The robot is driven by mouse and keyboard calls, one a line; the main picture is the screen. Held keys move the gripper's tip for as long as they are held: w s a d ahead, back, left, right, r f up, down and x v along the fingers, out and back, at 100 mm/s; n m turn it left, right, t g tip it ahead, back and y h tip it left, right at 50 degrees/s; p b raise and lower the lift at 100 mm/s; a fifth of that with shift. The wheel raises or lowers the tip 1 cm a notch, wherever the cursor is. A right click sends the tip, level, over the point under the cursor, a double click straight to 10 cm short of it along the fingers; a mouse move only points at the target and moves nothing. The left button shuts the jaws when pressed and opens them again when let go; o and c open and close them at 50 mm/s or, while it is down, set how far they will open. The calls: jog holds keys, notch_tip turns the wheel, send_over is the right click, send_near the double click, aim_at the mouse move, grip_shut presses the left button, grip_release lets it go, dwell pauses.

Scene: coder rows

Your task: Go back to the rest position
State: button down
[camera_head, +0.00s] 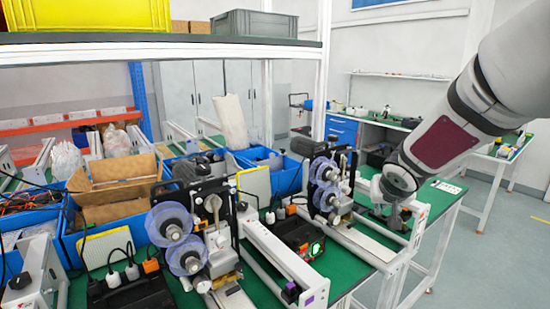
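My arm reaches in from the upper right, with grey links and a dark red panel. My gripper (393,214) is small and dark at its lower end, over the right end of the green workbench (365,262). It is near the white rail at the bench's right edge; I cannot tell whether it touches anything. Its fingers are too small and too mixed with the background to show whether they are open or hold something.
Two coder machines with blue translucent reels, one at the middle (205,235) and one further right (325,185), stand on the bench. Blue bins (270,170) and cardboard sit behind. A shelf (160,48) with crates crosses above. Floor at the right (490,260) is clear.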

jog(key=s+a+r+g, duration=0.1)
jog(key=s+r, duration=0.3)
jog(key=s, duration=0.5)
jog(key=s+r+g, duration=0.1)
jog(key=s+r, duration=0.3)
jog(key=s, duration=0.4)
jog(key=s+a+n+y, duration=0.1)
jog(key=s+a, duration=0.2)
jog(key=s, duration=0.5)
jog(key=s+a+n+g+y, duration=0.1)
jog(key=s+a, duration=0.2)
jog(key=s, duration=0.6)
jog(key=shift+s+a+f, duration=0.25)
jog(key=shift+a+f, duration=0.05)
jog(key=shift+f, duration=0.05)
